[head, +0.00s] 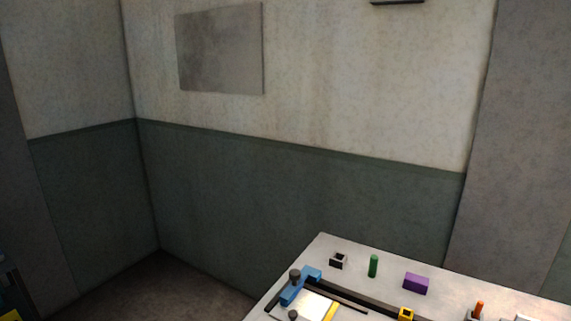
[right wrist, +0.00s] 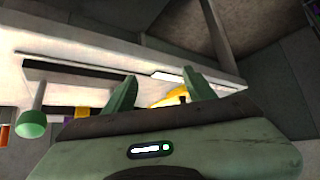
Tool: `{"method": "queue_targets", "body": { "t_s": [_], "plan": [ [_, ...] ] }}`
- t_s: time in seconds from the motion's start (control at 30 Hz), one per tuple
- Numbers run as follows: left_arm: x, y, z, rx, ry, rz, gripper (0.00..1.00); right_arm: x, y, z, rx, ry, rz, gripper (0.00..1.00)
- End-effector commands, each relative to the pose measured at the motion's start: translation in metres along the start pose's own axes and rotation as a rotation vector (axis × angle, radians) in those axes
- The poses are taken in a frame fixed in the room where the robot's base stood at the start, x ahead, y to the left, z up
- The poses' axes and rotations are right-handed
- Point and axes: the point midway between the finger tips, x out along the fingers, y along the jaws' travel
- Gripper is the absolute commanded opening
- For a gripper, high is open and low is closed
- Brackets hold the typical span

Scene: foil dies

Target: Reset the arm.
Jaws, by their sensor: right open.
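My right gripper (right wrist: 160,90) shows in the right wrist view with its two green fingers spread apart. Nothing is clearly held between them; a yellow piece (right wrist: 170,97) shows behind the gap. The right gripper does not show in the head view. My left gripper is in neither view. The light-coloured table (head: 330,247) is at the lower right of the head view. On it stand a green cylinder (head: 373,266), a purple block (head: 416,283) and a blue bracket (head: 300,287).
A small dark square holder (head: 338,261), a yellow square piece (head: 406,313) and an orange peg (head: 479,308) are also on the table. A grey panel (head: 219,49) hangs on the wall behind. Bare floor (head: 160,285) shows left of the table.

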Motion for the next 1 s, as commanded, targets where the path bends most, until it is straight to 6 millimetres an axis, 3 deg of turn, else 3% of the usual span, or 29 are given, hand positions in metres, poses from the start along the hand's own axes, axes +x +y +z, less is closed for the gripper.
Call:
{"method": "queue_targets", "body": {
  "t_s": [0.03,0.2,0.4,0.63,1.0],
  "plan": [
    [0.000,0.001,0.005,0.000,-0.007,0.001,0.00,-0.011,0.003,0.019,0.002,-0.046,0.004,0.55],
    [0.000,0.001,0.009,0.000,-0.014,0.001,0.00,-0.046,0.012,0.070,0.003,-0.191,0.016,0.55],
    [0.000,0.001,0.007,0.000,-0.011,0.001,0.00,-0.087,0.019,0.114,0.000,-0.328,0.025,0.55],
    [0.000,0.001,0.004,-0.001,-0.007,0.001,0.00,-0.131,0.024,0.153,-0.007,-0.461,0.032,0.55],
    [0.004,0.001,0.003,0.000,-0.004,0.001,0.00,-0.060,0.022,0.199,-0.008,-0.494,0.025,0.55]
  ]
}}
